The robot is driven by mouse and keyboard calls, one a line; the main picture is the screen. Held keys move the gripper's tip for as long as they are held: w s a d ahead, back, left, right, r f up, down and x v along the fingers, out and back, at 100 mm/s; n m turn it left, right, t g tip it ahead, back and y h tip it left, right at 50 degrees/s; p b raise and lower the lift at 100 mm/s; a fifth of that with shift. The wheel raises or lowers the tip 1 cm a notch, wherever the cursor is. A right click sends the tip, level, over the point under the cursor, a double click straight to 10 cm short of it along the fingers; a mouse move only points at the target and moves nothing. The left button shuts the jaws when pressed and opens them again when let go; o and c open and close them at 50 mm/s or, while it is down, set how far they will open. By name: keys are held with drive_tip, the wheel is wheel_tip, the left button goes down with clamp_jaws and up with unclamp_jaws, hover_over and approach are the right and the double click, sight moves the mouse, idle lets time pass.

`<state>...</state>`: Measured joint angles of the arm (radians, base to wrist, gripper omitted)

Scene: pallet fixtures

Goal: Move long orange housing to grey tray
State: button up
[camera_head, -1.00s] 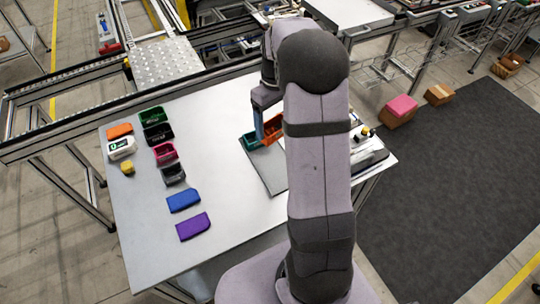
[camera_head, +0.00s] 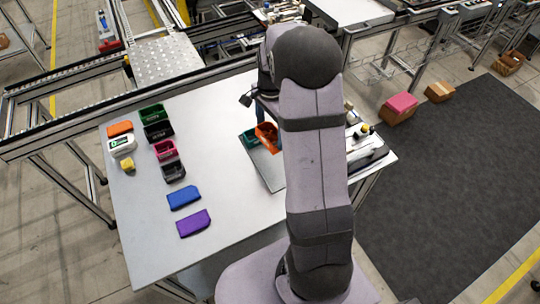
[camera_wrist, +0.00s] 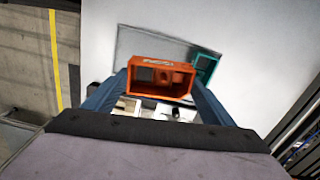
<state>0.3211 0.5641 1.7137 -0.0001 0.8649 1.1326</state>
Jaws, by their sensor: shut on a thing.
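The long orange housing (camera_wrist: 160,64) is held between the two blue fingers of my gripper (camera_wrist: 156,88) in the wrist view. My gripper is shut on it. In the head view the orange housing (camera_head: 267,136) shows just left of my arm, over or at the grey tray (camera_head: 264,167); I cannot tell whether it touches the tray. The tray also shows behind the housing in the wrist view (camera_wrist: 128,42). A teal housing (camera_head: 249,138) sits at the tray's far left corner, close beside the orange one. My arm hides the tray's right part.
On the table's left are green (camera_head: 151,114), black (camera_head: 158,131), pink (camera_head: 165,150) and dark grey (camera_head: 173,172) housings. Blue (camera_head: 183,197) and purple (camera_head: 194,222) pieces lie nearer. An orange piece (camera_head: 120,128), a white device (camera_head: 122,144) and a yellow block (camera_head: 127,164) stand far left.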

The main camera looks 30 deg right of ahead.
drive_tip(key=m, duration=0.5)
drive_tip(key=shift+w+d+f+m, duration=0.1)
drive_tip(key=shift+w+m, duration=0.15)
drive_tip(key=shift+m, duration=0.05)
drive_tip(key=m, duration=0.5)
drive_tip(key=shift+w+d, duration=0.1)
drive_tip(key=shift+w, duration=0.2)
drive_tip(key=m, duration=0.4)
drive_tip(key=shift+w+d+m, duration=0.1)
drive_tip(key=shift+w+m, duration=0.15)
drive_tip(key=shift+m, duration=0.15)
drive_tip(key=m, duration=0.4)
drive_tip(key=shift+f, duration=0.1)
drive_tip(key=p, duration=0.4)
hover_over(270, 156)
drive_tip(key=shift+w+f, duration=0.1)
drive_tip(key=shift+f, duration=4.85)
drive_tip(key=shift+f, duration=0.1)
